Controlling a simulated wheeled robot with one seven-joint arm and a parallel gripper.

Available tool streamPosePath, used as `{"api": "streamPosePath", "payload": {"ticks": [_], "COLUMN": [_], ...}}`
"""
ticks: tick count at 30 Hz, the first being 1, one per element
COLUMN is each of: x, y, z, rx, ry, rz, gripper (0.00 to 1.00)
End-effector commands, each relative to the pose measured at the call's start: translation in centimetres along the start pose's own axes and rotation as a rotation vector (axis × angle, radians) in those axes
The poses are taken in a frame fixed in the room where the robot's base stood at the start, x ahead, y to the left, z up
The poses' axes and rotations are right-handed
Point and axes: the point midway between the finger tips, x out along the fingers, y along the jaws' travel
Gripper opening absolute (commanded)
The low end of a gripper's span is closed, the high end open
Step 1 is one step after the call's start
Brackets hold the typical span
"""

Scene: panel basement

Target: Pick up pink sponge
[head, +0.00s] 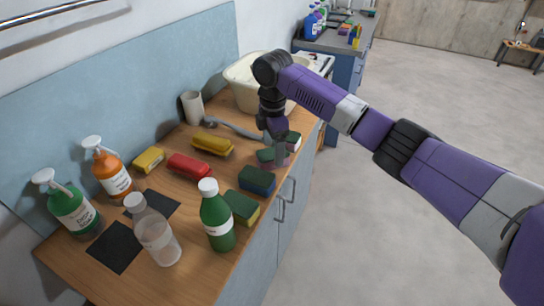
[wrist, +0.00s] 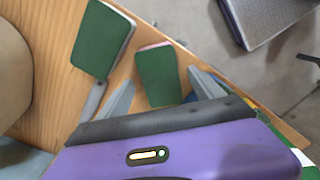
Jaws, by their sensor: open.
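The pink sponge has a dark green top with a thin pink edge. In the wrist view the sponge (wrist: 157,78) lies on the wooden counter (wrist: 55,60), between and slightly beyond my fingertips. In the head view the sponge (head: 266,155) is partly hidden by my gripper. My gripper (head: 279,160) points down over it near the counter's front edge. In the wrist view my gripper (wrist: 160,80) is open, one finger on each side of the sponge. I cannot tell whether a finger touches it.
A green-and-white sponge (wrist: 103,38) and a grey-handled brush (head: 232,127) lie close by. A blue-and-green sponge (head: 257,181) sits nearer the camera. A cream basin (head: 240,75) stands behind. Red (head: 188,166) and yellow (head: 212,144) items and several bottles crowd the left.

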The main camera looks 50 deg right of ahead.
Motion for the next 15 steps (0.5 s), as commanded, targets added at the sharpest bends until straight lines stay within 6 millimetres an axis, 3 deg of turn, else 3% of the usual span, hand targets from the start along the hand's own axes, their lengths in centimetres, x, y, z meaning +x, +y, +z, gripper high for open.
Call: {"api": "streamPosePath", "payload": {"ticks": [6, 15], "x": [2.6, 3.1], "y": [-0.1, -0.1], "z": [-0.1, -0.1], "rx": [0.001, 0.001], "ry": [0.000, 0.000], "rz": [-0.002, 0.000], "gripper": [0.76, 0.74]}}
